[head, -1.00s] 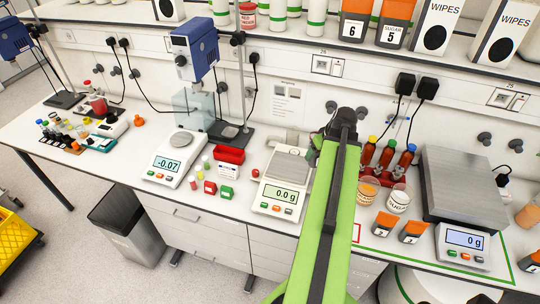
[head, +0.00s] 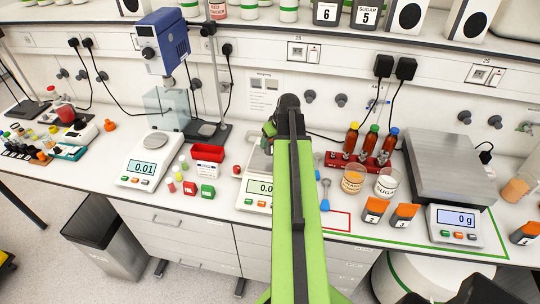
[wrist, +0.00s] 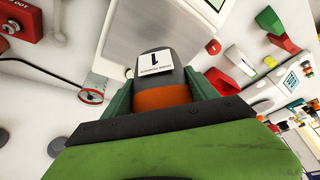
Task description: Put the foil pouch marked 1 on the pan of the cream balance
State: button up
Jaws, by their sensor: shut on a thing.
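The foil pouch marked 1 (wrist: 176,62) is dark grey with an orange band and a white label. My gripper (wrist: 160,92) is shut on it, with a green finger on each side. In the head view my arm hides the pouch and most of the gripper. The cream balance (head: 254,202) stands at the middle of the bench, partly behind my arm. Its square grey pan (head: 258,163) shows only at its left part. Its display is partly covered. The pouch overlaps the balance in the wrist view; I cannot tell whether it touches the pan.
A white balance (head: 130,181) with a round pan stands left. Red and green boxes (head: 207,191) lie between the balances. Right of my arm are a blue spoon (head: 325,190), a red bottle rack (head: 350,163), two orange-and-grey pouches (head: 376,209) and a large grey scale (head: 455,165).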

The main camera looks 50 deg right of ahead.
aim_at(272, 148)
jog(key=shift+w+f, duration=0.15)
jog(key=shift+w, duration=0.1)
notch_tip(272, 148, down, 4)
jog(key=b, duration=0.4)
jog(key=shift+s+f, duration=0.1)
jog(key=shift+f, duration=0.1)
jog(key=shift+r, duration=0.25)
jog(key=shift+f, duration=0.2)
jog(key=o, duration=1.7)
jog(key=shift+c, duration=0.2)
jog(key=shift+r, duration=0.1)
